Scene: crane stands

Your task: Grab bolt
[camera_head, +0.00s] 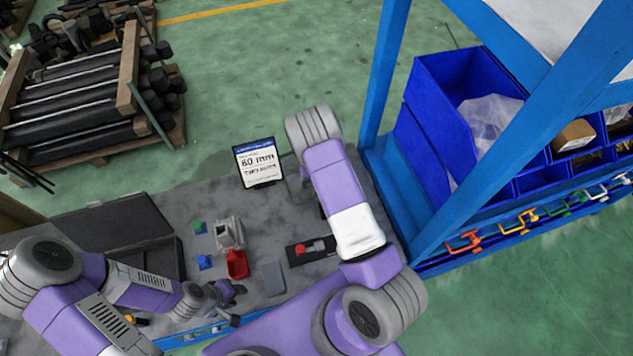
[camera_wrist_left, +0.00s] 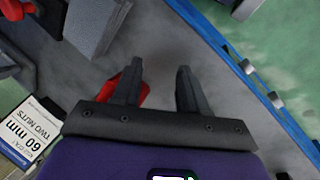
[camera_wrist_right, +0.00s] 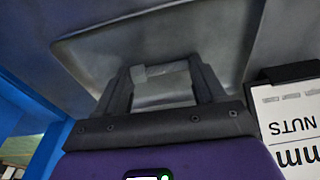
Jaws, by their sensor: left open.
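I cannot make out a bolt for certain in any view. My left gripper (camera_head: 238,291) is low over the near edge of the table, beside a red bin (camera_head: 237,264). My right gripper is hidden behind my arm in the head view. In the right wrist view its fingers (camera_wrist_right: 162,75) are apart, with a pale grey block-like shape (camera_wrist_right: 162,84) between them; I cannot tell whether they touch it.
A sign (camera_head: 258,163), a grey fixture (camera_head: 229,234), green (camera_head: 199,227) and blue (camera_head: 205,262) blocks, a grey plate (camera_head: 273,279) and a black tray (camera_head: 297,252) crowd the table. An open black case (camera_head: 110,222) lies left; a blue rack (camera_head: 385,75) stands right.

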